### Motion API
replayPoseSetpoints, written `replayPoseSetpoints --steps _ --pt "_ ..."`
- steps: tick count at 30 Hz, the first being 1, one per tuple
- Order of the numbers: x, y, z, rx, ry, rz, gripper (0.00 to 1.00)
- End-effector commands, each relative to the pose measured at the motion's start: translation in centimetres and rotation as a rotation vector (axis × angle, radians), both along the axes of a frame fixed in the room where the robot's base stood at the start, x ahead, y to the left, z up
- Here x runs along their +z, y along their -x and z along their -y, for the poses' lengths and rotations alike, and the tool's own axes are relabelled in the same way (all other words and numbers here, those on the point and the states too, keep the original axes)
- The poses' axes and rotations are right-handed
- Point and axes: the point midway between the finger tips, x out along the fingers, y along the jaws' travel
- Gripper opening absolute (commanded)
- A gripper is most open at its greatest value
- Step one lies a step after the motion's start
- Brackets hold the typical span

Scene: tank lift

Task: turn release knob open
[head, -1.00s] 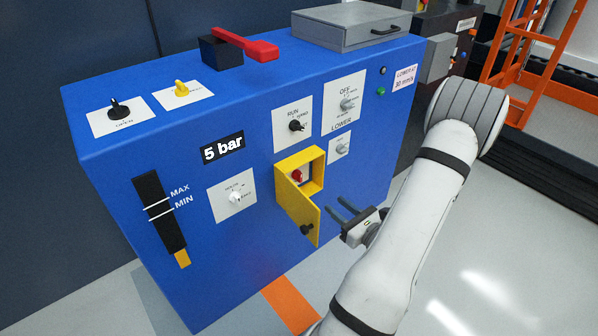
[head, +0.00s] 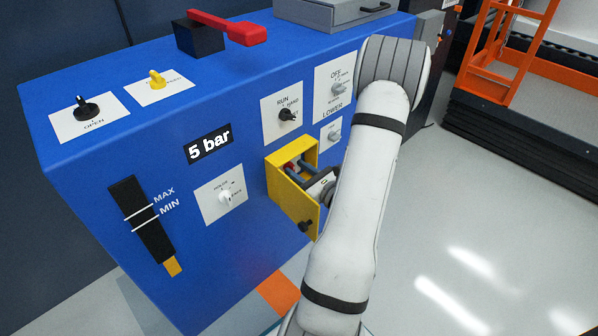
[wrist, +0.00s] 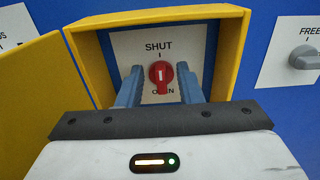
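The red release knob (wrist: 161,76) sits on a white plate inside the yellow box (wrist: 82,58). The plate reads SHUT above the knob and OPEN, partly covered, below it. The knob's white mark is upright. My gripper (wrist: 163,84) is open, with one blue finger on each side of the knob and visible gaps between. In the head view the red knob (head: 290,166) shows partly behind my gripper's fingers. The yellow door (head: 296,209) of the box stands open.
The blue cabinet (head: 90,218) carries other knobs and a 5 bar display (head: 208,144). A grey knob (wrist: 305,58) is to the right of the box in the wrist view. The open door (wrist: 32,105) stands close on the left.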

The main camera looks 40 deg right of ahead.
Motion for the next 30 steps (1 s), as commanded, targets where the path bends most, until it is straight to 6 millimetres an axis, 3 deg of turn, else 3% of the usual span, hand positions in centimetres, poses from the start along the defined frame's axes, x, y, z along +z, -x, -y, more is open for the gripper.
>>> replayPoseSetpoints --steps 11,22,30 --pt "0.06 -0.58 0.02 -0.002 0.001 0.001 0.32" --pt "0.05 -0.54 0.05 -0.003 0.000 0.001 0.02" --pt "0.06 -0.39 0.32 -0.009 -0.002 0.001 0.00"
